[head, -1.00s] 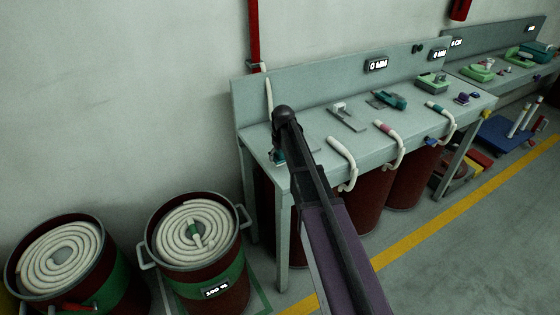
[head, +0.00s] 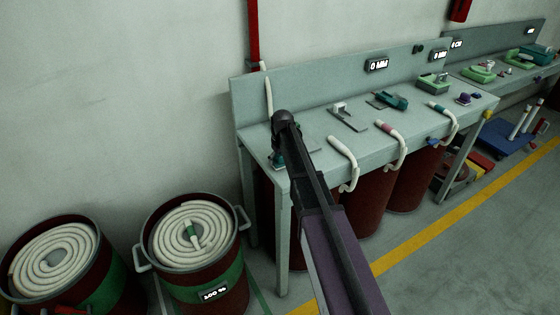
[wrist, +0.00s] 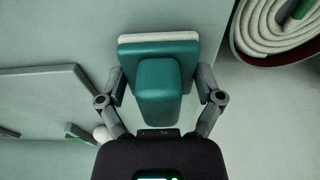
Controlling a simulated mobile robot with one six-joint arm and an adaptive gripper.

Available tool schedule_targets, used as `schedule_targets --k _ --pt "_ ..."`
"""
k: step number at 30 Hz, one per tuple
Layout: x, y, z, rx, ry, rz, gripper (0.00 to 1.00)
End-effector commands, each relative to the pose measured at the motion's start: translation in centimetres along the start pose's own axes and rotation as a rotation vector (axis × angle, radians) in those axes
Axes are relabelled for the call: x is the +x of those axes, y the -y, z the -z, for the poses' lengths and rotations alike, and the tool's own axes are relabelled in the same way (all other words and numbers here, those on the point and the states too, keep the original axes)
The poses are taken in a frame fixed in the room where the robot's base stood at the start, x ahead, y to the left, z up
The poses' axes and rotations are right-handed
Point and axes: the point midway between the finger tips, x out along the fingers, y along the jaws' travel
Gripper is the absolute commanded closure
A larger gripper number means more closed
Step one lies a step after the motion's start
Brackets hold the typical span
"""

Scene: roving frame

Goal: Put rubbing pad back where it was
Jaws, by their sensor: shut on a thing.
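The rubbing pad, a teal block with a raised teal handle and a pale sole, fills the middle of the wrist view (wrist: 158,50). My gripper (wrist: 161,84) is shut on it, one finger on each side. Behind it is the pale green bench top, close to the bench's edge. In the head view a small teal part of the pad (head: 279,160) shows at the near left corner of the bench (head: 310,178), mostly behind my arm. Whether the pad touches the bench top cannot be told.
Two drums with coiled pale hose, one at right (head: 191,276), stand left of the bench. A flat grey plate (wrist: 50,100) lies left of the pad in the wrist view. A metal tool (head: 347,116), a teal tool (head: 391,100) and several hose ends occupy the bench further right.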

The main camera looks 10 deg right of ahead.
Motion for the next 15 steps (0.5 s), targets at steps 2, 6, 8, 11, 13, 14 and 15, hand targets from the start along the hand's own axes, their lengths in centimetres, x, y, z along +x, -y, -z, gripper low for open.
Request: schedule_targets --k 2,6,8,11,13,14,15 --pt "0.05 0.01 0.0 0.0 0.0 0.0 0.53" --pt "0.41 0.02 -0.05 0.0 0.0 0.0 0.53" --pt "0.29 0.02 -0.03 0.0 0.0 0.0 0.0" --pt "0.28 0.03 -0.03 0.0 0.0 0.0 0.0" --pt "0.28 0.03 -0.03 0.0 0.0 0.0 0.0" --pt "0.28 0.03 -0.03 0.0 0.0 0.0 0.0" --pt "0.28 0.03 -0.03 0.0 0.0 0.0 0.0"
